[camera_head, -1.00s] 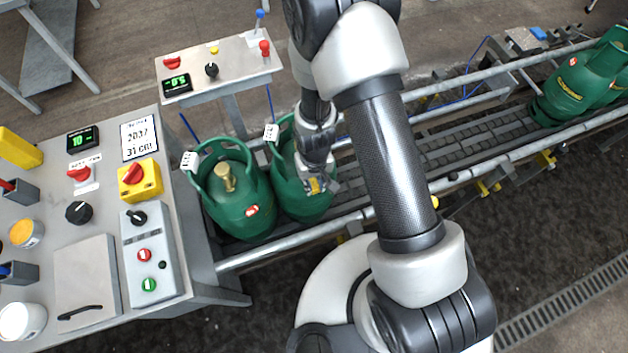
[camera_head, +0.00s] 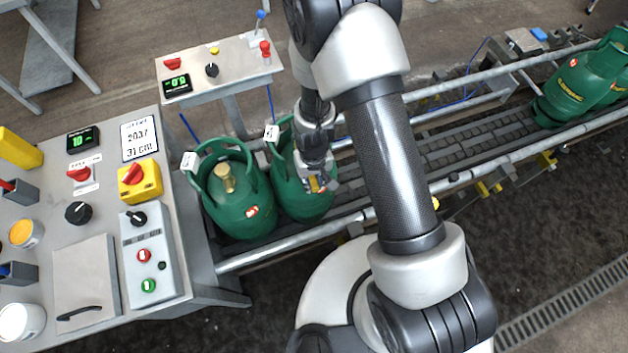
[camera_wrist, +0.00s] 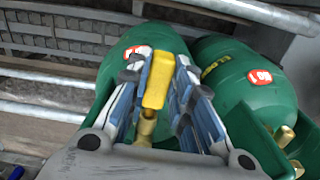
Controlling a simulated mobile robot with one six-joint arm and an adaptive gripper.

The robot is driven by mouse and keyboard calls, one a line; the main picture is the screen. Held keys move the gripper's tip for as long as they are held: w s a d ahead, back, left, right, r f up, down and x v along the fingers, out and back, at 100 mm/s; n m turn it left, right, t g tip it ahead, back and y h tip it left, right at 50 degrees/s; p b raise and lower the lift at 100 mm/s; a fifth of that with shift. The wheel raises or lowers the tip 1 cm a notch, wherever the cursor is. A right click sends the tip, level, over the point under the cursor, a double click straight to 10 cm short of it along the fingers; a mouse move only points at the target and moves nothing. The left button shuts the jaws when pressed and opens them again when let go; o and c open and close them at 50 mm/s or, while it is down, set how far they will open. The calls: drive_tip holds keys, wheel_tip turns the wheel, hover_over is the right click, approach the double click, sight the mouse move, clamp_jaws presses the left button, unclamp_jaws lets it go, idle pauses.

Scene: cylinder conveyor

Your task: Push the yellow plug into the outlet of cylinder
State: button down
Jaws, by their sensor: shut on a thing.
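In the wrist view my gripper (camera_wrist: 158,90) is shut on the yellow plug (camera_wrist: 157,82), which sits between its two fingers. The brass outlet (camera_wrist: 146,127) of a green cylinder (camera_wrist: 118,65) shows close below the plug; I cannot tell whether they touch. In the head view my gripper (camera_head: 318,184) is over that cylinder (camera_head: 300,205), the right one of two standing side by side on the conveyor. The other cylinder (camera_head: 240,205) stands to its left, and its brass valve (camera_head: 226,178) is visible. In the head view the plug is mostly hidden by my gripper.
The conveyor (camera_head: 455,145) has metal side rails and runs to the right, where more green cylinders (camera_head: 575,85) stand. A control desk (camera_head: 190,265) is at the left. A small control panel (camera_head: 235,65) stands behind the two near cylinders.

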drive_tip(key=shift+w+a, duration=0.25)
drive_tip(key=shift+w, duration=0.7)
drive_tip(key=c, duration=1.3)
unclamp_jaws()
drive_tip(key=shift+c, duration=0.2)
wheel_tip(320, 180, up, 12)
